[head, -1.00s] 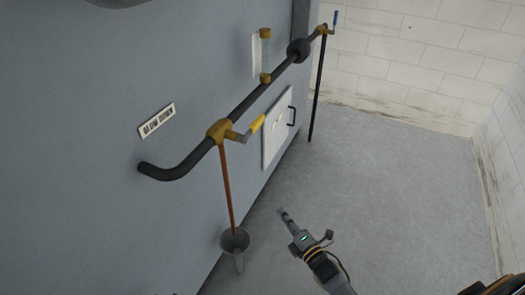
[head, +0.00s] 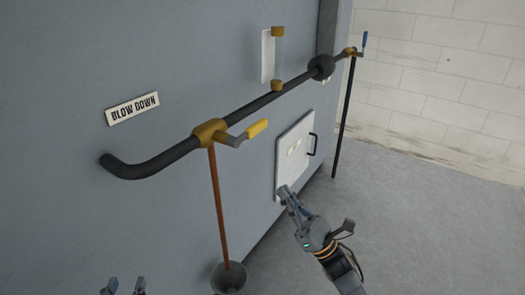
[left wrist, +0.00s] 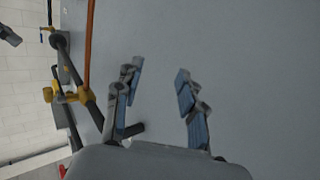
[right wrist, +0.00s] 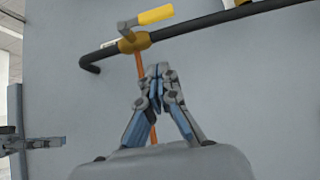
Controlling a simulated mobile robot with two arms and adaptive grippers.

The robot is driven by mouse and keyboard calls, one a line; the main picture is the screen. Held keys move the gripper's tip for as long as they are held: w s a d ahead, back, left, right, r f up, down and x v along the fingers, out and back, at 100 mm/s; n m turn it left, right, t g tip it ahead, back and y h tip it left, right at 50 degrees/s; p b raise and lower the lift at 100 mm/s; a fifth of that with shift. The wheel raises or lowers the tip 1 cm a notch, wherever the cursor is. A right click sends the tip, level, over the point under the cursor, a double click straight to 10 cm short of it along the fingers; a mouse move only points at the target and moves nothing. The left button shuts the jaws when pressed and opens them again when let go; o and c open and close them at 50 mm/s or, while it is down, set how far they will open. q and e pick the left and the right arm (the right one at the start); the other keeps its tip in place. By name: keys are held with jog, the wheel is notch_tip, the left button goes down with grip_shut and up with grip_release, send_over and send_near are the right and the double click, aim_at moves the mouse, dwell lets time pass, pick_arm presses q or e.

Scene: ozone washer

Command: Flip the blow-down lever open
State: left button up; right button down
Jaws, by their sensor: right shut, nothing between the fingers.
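The blow-down lever has a yellow handle (head: 257,128) on a grey arm, mounted on a brass valve (head: 210,132) in the dark pipe. The handle points right and slightly up in the head view. The lever also shows at the top of the right wrist view (right wrist: 155,15). My right gripper (head: 285,192) is below and to the right of the lever, apart from it. Its fingers are shut and empty in the right wrist view (right wrist: 157,70). My left gripper (head: 124,287) is at the bottom left, far below the pipe. Its fingers are spread and empty in the left wrist view (left wrist: 158,75).
A "BLOW DOWN" sign (head: 133,108) is above the pipe. A copper drain tube (head: 217,205) runs down to a grey funnel (head: 229,277). A white panel with a black handle (head: 295,150) is to the right. A blue-handled valve (head: 364,41) is farther back.

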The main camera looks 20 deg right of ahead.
aim_at(248, 132)
pick_arm(q)
jog(key=shift+s+a+f+g+y+p, duration=0.15)
jog(key=shift+s+f+g, duration=0.1)
jog(key=shift+f+g, duration=0.35)
jog(key=shift+s+a+f+g+y+p, duration=0.15)
jog(key=shift+s+f+g, duration=0.15)
jog(key=shift+f, duration=0.45)
pick_arm(e)
jog(key=s+d+r+x, duration=0.1)
jog(key=r+x, duration=0.1)
jog(key=x, duration=1)
jog(key=shift+r, duration=0.3)
pick_arm(q)
jog(key=shift+w, duration=0.1)
